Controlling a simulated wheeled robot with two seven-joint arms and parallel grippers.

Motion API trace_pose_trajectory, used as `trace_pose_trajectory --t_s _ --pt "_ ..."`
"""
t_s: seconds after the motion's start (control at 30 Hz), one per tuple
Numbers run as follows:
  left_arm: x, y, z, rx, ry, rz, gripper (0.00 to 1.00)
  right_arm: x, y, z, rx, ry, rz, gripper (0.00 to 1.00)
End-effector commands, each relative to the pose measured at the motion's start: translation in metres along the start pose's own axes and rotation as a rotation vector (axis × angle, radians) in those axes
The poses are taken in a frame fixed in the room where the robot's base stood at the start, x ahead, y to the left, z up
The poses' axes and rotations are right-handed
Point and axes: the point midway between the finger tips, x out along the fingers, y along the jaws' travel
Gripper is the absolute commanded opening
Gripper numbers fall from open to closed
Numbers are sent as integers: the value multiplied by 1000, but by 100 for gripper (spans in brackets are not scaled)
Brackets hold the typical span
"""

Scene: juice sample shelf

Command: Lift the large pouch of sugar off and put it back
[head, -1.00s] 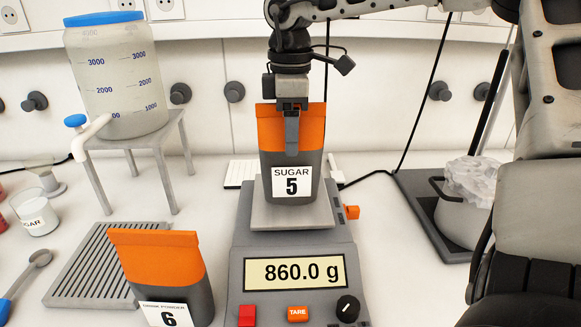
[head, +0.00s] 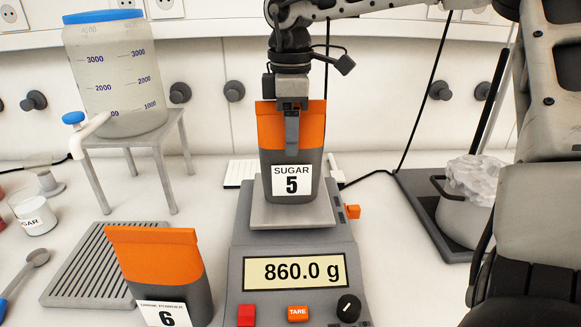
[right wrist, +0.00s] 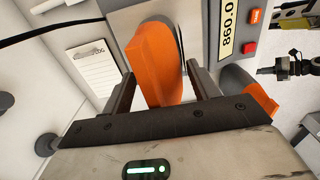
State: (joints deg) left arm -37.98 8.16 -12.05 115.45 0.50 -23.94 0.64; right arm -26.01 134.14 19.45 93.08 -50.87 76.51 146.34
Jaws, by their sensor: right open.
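The large sugar pouch (head: 292,185), grey with an orange top and a label "SUGAR 5", stands upright on the pan (head: 262,214) of a scale (head: 240,275) that reads 860.0 g. My right gripper (head: 292,140) is above it with its fingers down around the orange top. In the right wrist view the pouch's orange top (right wrist: 155,60) lies between the two open fingers (right wrist: 158,85), with gaps beside it. The far side of the pouch is hidden in the head view.
A pouch labelled 6 (head: 155,260) stands left of the scale, by a grooved tray (head: 85,265). A large jar (head: 112,75) with a tap stands on a stool at the back left. A pot (head: 462,215) is at the right.

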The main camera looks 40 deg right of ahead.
Motion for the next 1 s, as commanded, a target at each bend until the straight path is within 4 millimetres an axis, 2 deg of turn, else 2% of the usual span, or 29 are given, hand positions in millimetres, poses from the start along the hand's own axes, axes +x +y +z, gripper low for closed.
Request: trace_pose_trajectory --t_s 0.03,0.23,0.77,0.87,1.0 --pt "0 0 0 0 1 0 0 0 0 0 0 0 0 57" --pt "0 0 -1 0 2 0 0 0 0 0 0 0 0 1" --pt "-2 -1 -10 3 11 -1 0 -6 0 -1 -1 3 3 0" --pt "-6 0 -16 3 10 -1 0 -11 0 -1 -2 3 3 0" --pt "-3 0 -11 2 11 0 0 -28 1 -1 1 4 9 0"
